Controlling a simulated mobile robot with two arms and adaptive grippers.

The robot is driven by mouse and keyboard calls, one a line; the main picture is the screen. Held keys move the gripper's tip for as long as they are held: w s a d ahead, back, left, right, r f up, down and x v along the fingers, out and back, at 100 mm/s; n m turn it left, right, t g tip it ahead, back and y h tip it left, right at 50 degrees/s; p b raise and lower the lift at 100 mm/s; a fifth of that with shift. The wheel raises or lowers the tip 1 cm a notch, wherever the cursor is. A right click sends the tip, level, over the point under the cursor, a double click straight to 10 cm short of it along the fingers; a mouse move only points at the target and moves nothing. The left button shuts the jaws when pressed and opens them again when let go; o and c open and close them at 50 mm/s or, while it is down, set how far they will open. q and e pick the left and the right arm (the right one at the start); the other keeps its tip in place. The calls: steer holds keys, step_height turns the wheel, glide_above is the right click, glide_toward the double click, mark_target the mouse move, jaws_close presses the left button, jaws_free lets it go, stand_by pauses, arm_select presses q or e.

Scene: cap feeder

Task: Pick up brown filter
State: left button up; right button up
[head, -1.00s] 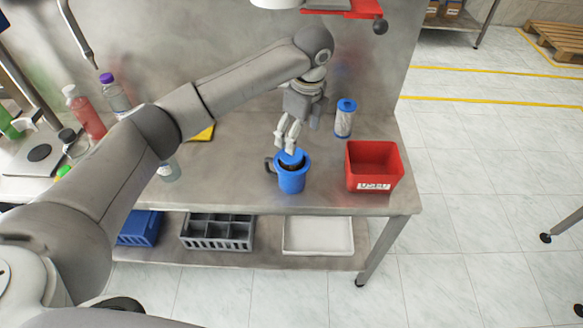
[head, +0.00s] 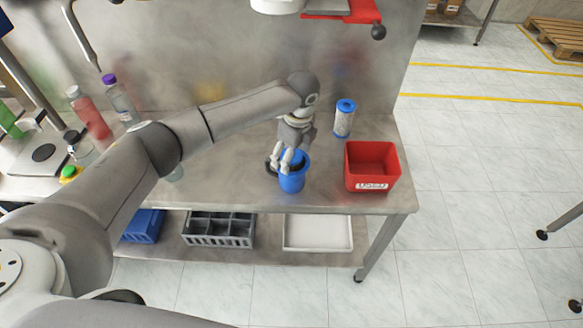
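The blue housing (head: 292,183), shaped like a mug with a dark handle at its left, stands on the metal table. A blue cap shows at its mouth behind my fingers, with something dark inside; the brown filter body itself is mostly hidden. My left gripper (head: 283,166) points down with its fingertips at the housing's mouth, over the cap. Whether the fingers are closed on the cap cannot be made out. My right gripper is not in view.
A blue-capped white filter (head: 344,120) stands behind and right of the housing. A red bin (head: 372,163) labelled USED stands at the table's right end. Bottles (head: 88,115) stand at the left. The lower shelf holds a grey crate (head: 217,230) and a white tray (head: 318,234).

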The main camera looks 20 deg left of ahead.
arm_select(q)
steer(key=c, duration=1.4)
steer(key=shift+o, duration=0.2)
steer(key=shift+r, duration=0.1)
